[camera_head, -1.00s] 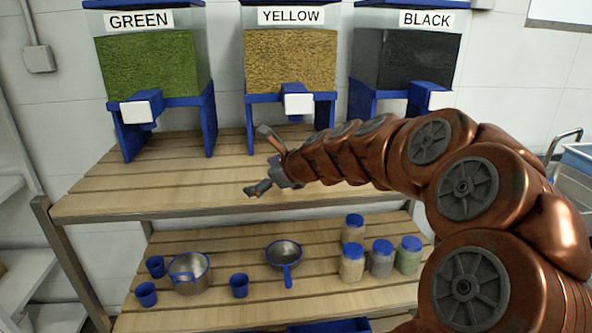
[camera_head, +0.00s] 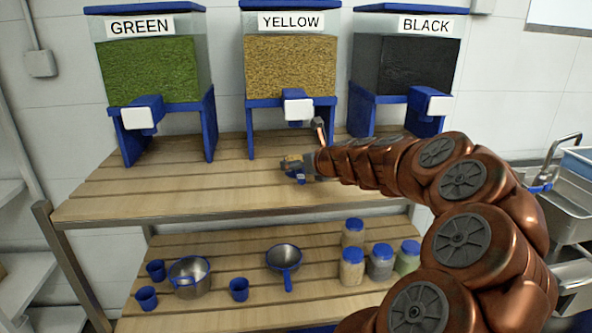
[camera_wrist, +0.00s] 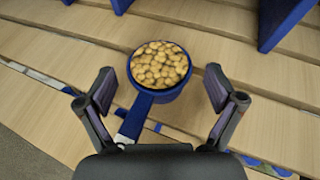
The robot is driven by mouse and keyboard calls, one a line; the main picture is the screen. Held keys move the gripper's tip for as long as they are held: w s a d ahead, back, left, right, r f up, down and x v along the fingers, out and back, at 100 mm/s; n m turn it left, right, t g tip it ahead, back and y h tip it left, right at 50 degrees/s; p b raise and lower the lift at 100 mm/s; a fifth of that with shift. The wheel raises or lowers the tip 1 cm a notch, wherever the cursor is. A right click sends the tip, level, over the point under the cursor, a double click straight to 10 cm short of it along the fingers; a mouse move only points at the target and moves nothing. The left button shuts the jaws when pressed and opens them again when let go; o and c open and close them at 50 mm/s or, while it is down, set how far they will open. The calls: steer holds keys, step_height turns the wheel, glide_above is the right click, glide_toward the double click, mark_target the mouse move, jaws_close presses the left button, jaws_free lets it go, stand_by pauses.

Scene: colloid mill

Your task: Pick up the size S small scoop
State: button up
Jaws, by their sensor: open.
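A small blue scoop (camera_wrist: 158,72) filled with round tan pieces stands on the upper wooden shelf in the wrist view. Its blue handle (camera_wrist: 134,118) points back toward my gripper, near the left finger. No size mark is readable on it. My gripper (camera_wrist: 160,88) is open, with one finger on each side of the bowl and visible gaps between. In the head view, my gripper (camera_head: 306,150) is over the shelf in front of the yellow dispenser. The scoop (camera_head: 291,163) shows there only in part, mostly hidden by the gripper.
Green (camera_head: 150,70), yellow (camera_head: 290,65) and black (camera_head: 418,65) dispensers stand along the back of the upper shelf (camera_head: 150,190). The lower shelf holds blue cups (camera_head: 146,297), a pot (camera_head: 188,278), a pan (camera_head: 284,257) and lidded jars (camera_head: 351,266). The upper shelf's left part is clear.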

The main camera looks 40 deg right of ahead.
steer(key=shift+x, duration=0.95)
steer(key=shift+c, duration=0.3)
steer(key=c, duration=1.4)
steer(key=shift+r+p, duration=0.15)
steer(key=shift+p, duration=0.25)
